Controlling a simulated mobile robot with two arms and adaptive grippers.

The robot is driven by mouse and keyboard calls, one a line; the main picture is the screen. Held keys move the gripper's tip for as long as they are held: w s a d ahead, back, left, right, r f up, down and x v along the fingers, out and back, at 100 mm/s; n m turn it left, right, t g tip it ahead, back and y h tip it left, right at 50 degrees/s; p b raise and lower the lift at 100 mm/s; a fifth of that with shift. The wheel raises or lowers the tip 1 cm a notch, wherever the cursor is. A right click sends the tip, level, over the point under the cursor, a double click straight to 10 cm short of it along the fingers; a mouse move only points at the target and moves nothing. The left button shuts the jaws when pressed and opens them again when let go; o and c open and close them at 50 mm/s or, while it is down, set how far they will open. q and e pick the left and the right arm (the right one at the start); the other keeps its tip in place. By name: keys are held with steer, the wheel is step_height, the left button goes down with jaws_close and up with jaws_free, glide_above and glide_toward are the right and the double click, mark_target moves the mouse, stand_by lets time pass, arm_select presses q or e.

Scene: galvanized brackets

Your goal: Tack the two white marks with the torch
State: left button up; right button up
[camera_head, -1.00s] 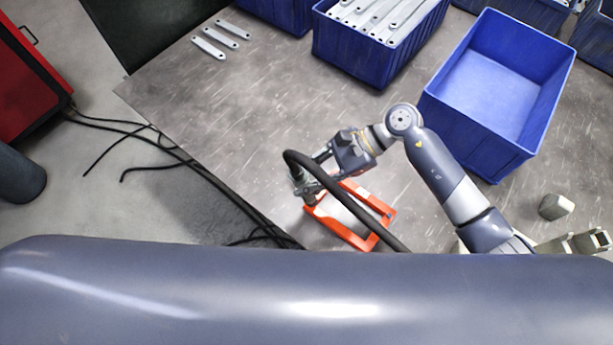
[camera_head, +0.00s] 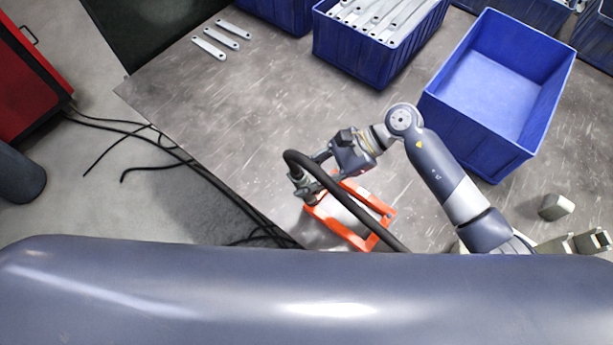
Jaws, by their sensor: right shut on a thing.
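My right gripper (camera_head: 316,176) is shut on the torch (camera_head: 307,188), whose thick black hose (camera_head: 345,200) arches up from it and runs down to the right. The torch is at the left end of an orange stand (camera_head: 347,233) on the table. I cannot tell whether the torch touches the stand, and its tip is hard to make out. I can make out no white marks. Three flat galvanized brackets (camera_head: 221,41) lie apart from each other at the table's upper left. My left gripper is not in view.
A blue bin (camera_head: 366,62) full of brackets stands at the back, with an empty blue bin (camera_head: 470,134) to its right. Small metal blocks (camera_head: 555,207) lie at the right. The table (camera_head: 230,120) left of my gripper is clear. Cables hang past its left edge.

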steer(key=shift+f, duration=0.15)
steer(key=shift+r+p, duration=1.4)
steer(key=shift+r, duration=1.75)
steer(key=shift+w, duration=0.1)
